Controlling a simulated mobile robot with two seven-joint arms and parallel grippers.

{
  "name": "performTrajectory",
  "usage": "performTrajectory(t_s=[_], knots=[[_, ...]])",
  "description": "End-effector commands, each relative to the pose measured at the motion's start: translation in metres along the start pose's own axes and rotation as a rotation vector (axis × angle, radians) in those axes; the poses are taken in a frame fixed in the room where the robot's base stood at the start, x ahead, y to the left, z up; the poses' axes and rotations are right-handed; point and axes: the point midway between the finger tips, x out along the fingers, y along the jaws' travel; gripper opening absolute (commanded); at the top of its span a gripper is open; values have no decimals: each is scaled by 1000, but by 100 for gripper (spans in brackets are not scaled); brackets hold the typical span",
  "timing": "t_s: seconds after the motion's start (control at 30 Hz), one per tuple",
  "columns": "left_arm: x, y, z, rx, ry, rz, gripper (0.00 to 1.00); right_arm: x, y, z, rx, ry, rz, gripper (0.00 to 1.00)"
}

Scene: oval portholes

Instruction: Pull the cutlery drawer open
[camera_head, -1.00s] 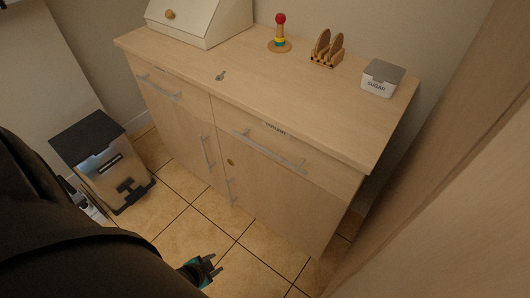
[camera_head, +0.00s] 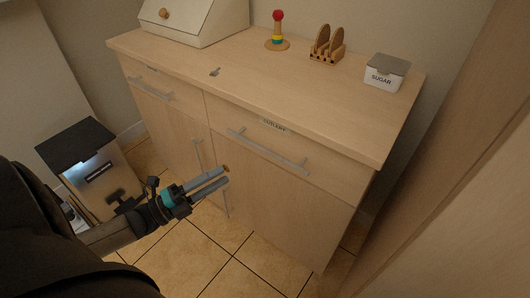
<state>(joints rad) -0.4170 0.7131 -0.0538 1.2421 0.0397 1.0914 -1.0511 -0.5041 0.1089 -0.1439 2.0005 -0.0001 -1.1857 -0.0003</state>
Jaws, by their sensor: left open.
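The wooden cabinet has two drawers side by side at the top. The right drawer (camera_head: 320,172) carries a small label that seems to read cutlery, and it is shut. Its grey bar handle (camera_head: 266,151) runs along its front. The left drawer (camera_head: 190,103) is also shut, with its own bar handle (camera_head: 150,89). My left gripper (camera_head: 225,177) is open and empty, in front of the cabinet doors, below and left of the cutlery drawer's handle and apart from it. My right gripper is not in view.
On the cabinet top (camera_head: 270,80) stand a bread box (camera_head: 210,22), a ring stacker (camera_head: 278,32), a toast rack (camera_head: 326,45) and a sugar box (camera_head: 385,74). A pedal bin (camera_head: 90,165) stands at left. A wooden panel (camera_head: 470,170) bounds the right.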

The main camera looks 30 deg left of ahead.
Motion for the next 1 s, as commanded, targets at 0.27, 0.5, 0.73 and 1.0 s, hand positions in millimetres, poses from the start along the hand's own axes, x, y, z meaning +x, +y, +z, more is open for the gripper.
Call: performTrajectory(t_s=[0.27,0.5,0.73,1.0], knots=[[57,1,0,0,1,-4,45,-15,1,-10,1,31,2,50],[107,1,1,-2,-1,-3,45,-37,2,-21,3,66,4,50],[133,1,0,-2,-1,0,45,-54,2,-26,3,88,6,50],[140,1,1,-3,-2,3,45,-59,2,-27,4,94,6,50]])
